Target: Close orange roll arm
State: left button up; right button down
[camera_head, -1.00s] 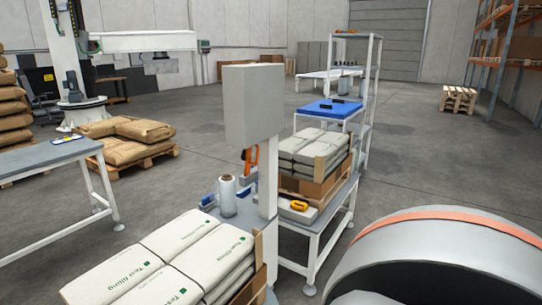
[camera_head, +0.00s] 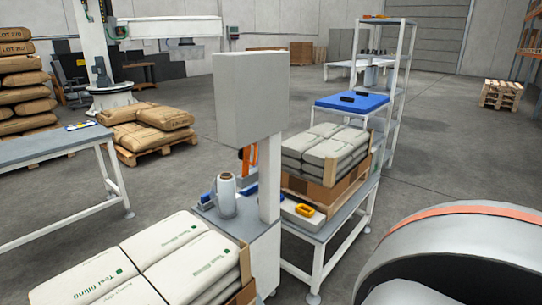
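An orange part (camera_head: 247,157), likely the orange roll arm, hangs below the grey box (camera_head: 250,100) on the white post (camera_head: 269,180). It is small and partly hidden by the box and post, so I cannot tell whether it is open or closed. A roll of clear film (camera_head: 227,194) stands upright below it on the grey stand (camera_head: 244,229), beside blue items. Neither of my grippers is in view. A rounded grey part with an orange band at the lower right seems to be part of my arm.
White bags (camera_head: 160,262) are stacked in front of the stand. More bags (camera_head: 325,145) sit in a wooden-sided crate on a white-legged table (camera_head: 345,219) behind it, near a yellow-handled tool (camera_head: 304,211). A grey table (camera_head: 50,146) stands at left. Floor between is clear.

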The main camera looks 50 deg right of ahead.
aim_at(244, 154)
jog(key=l, duration=0.95)
jog(key=k+l, duration=0.1)
jog(key=l, duration=0.9)
